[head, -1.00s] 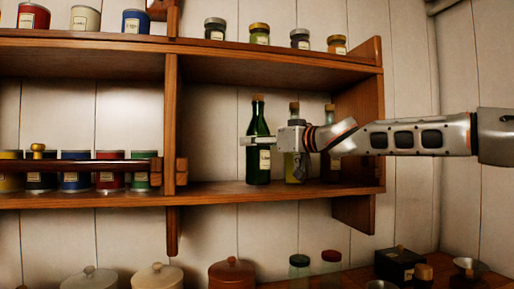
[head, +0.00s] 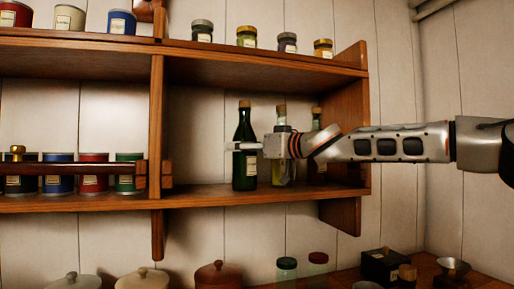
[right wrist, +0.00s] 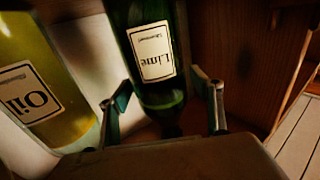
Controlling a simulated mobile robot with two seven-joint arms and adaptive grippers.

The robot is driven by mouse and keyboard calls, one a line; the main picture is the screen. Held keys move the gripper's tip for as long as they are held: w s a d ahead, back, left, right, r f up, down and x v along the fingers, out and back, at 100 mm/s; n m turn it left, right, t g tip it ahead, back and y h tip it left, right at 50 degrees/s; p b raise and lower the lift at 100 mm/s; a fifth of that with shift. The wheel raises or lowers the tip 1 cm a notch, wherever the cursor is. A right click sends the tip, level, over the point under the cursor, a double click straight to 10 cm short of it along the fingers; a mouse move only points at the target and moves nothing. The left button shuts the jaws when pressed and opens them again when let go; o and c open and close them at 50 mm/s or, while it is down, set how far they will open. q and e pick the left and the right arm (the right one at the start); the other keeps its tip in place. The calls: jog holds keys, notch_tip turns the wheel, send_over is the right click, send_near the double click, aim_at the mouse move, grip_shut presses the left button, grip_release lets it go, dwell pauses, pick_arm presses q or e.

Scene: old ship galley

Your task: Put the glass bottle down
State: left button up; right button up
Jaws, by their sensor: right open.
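The glass bottle (head: 243,173) is dark green with a cork and a pale label. It stands upright on the middle shelf, in the right-hand compartment. My right gripper (head: 242,147) reaches in from the right at the height of the bottle's upper body. In the right wrist view the green bottle (right wrist: 158,85) appears upside down, with a label reading "Lime". The right gripper (right wrist: 165,105) is open, with one finger on each side of it. Whether either finger touches the glass I cannot tell. My left gripper is not in view.
A yellow oil bottle (right wrist: 35,85) stands close beside the green one, and another bottle (head: 316,120) is behind my arm. The upper shelf (head: 260,62) is above, a wooden divider (head: 156,130) to the left. Jars and canisters stand on the counter below.

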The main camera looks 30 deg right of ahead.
jog(key=p+v, duration=0.2)
jog(key=v, duration=1)
jog(key=shift+r, duration=0.1)
